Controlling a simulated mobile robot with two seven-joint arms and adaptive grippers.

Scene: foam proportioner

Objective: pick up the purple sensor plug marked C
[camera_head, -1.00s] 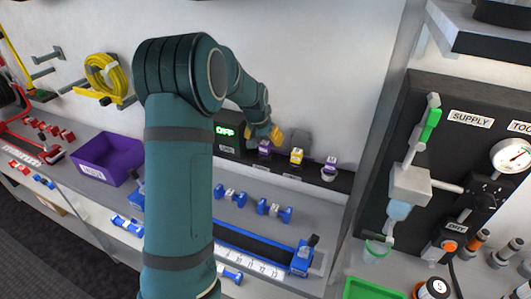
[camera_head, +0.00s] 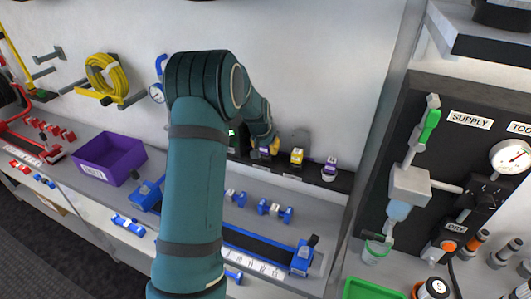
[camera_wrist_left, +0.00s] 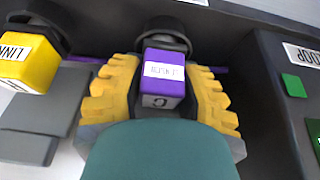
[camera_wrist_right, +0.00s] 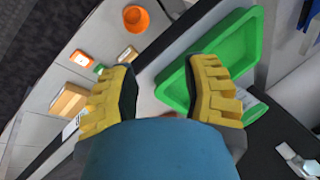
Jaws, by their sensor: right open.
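The purple sensor plug marked C (camera_wrist_left: 163,84) shows in the left wrist view, with a white label on top and the letter on its near face. It stands at a black ring holder (camera_wrist_left: 165,35). My left gripper (camera_wrist_left: 164,95) has its yellow fingers on either side of the plug; whether they press on it is unclear. In the head view my left gripper (camera_head: 269,147) is at the dark rack and mostly covers this plug. My right gripper (camera_wrist_right: 165,85) is open and empty above a green tray (camera_wrist_right: 253,48).
A yellow plug (camera_head: 297,157) and another purple plug (camera_head: 330,168) stand to the right on the dark rack (camera_head: 310,180). A purple bin (camera_head: 108,158) is on the bench at left. Blue fittings (camera_head: 275,210) lie in front of the rack.

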